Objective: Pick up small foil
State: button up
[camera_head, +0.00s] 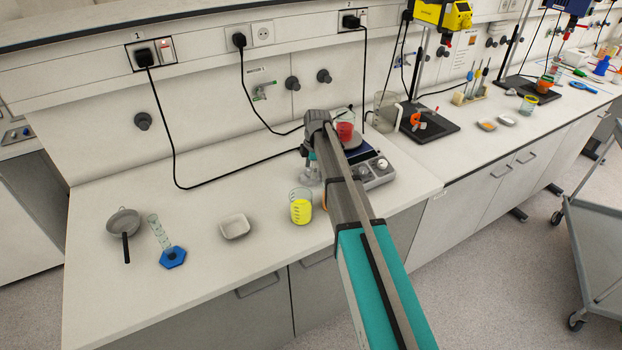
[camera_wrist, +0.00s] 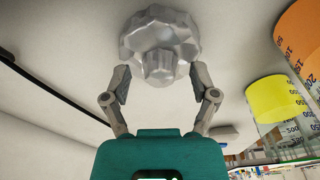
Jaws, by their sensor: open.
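The small foil (camera_wrist: 158,32) is a crumpled silver piece with a raised knob at its middle. It is at the top centre of the wrist view, against a pale surface. My gripper (camera_wrist: 160,82) is open, with one fingertip on each side of the foil's lower part. I cannot tell whether either finger touches it.
A yellow-filled beaker (camera_head: 301,210) stands near the bench's front edge; a white dish (camera_head: 235,227) is left of it. A red beaker (camera_head: 345,131) and hotplate (camera_head: 375,170) are close to my arm. A blue-footed cylinder (camera_head: 172,258) and strainer (camera_head: 123,222) stand farther left.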

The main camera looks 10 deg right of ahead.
jog(key=shift+f, duration=0.15)
dwell(0.5)
jog(key=c, duration=1)
